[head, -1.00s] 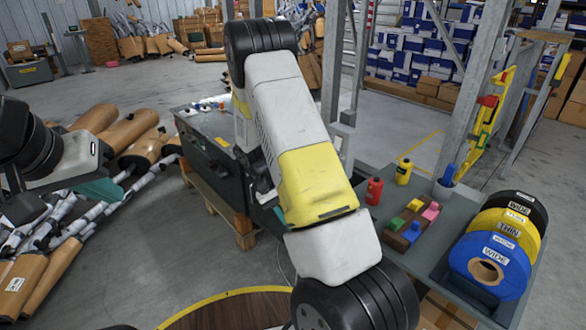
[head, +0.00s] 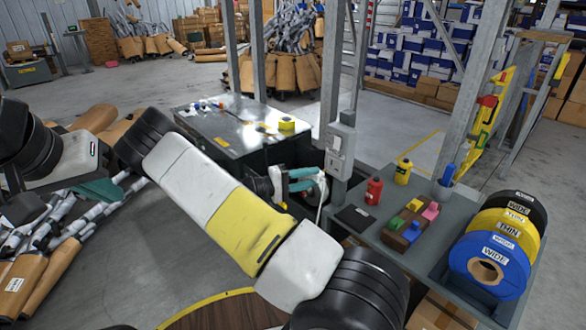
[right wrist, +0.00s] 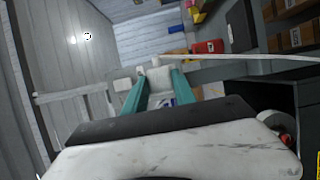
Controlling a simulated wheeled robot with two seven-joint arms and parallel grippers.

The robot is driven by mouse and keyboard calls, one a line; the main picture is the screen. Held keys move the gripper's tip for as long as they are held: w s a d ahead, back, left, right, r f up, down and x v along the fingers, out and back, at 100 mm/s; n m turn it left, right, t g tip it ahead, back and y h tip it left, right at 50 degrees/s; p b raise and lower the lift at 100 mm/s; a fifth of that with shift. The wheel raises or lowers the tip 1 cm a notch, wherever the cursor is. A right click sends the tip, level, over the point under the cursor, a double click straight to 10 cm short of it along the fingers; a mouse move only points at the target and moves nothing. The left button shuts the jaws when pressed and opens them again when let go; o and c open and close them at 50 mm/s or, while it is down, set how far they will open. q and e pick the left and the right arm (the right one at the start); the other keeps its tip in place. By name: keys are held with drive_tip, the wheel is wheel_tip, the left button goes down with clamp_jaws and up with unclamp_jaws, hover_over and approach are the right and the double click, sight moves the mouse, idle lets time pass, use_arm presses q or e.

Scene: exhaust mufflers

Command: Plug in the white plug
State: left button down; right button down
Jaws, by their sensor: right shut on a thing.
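My right gripper (head: 308,180) has teal fingers and is shut on the white plug, just left of the grey metal post. In the right wrist view the white plug (right wrist: 160,78) sits between the fingertips, and a white cable runs off to the right. In the head view the white cable (head: 320,205) hangs below the fingertips. A grey box with pale socket plates (head: 336,150) is on the post, close to the fingertips; I cannot tell whether the plug touches it. My left gripper (head: 100,190) shows at the left; its jaw opening is unclear.
A workbench on the right holds a red bottle (head: 374,190), a yellow bottle (head: 403,171), coloured blocks (head: 412,222) and large tape rolls (head: 488,262). A dark metal table (head: 235,125) stands behind my right arm. Mufflers and brown rolls lie at the left.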

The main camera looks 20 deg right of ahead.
drive_tip(key=shift+d, duration=0.1)
drive_tip(key=shift+w+d, duration=0.35)
drive_tip(key=shift+d, duration=0.5)
drive_tip(key=shift+w+d, duration=0.4)
drive_tip(key=shift+d, duration=0.45)
drive_tip(key=shift+w+d, duration=0.35)
drive_tip(key=shift+d, duration=0.5)
drive_tip(key=shift+w+d, duration=0.2)
drive_tip(key=shift+d, duration=0.25)
drive_tip(key=c, duration=0.9)
unclamp_jaws()
drive_tip(key=shift+c, duration=0.2)
drive_tip(key=a, duration=0.7)
drive_tip(key=shift+a, duration=0.35)
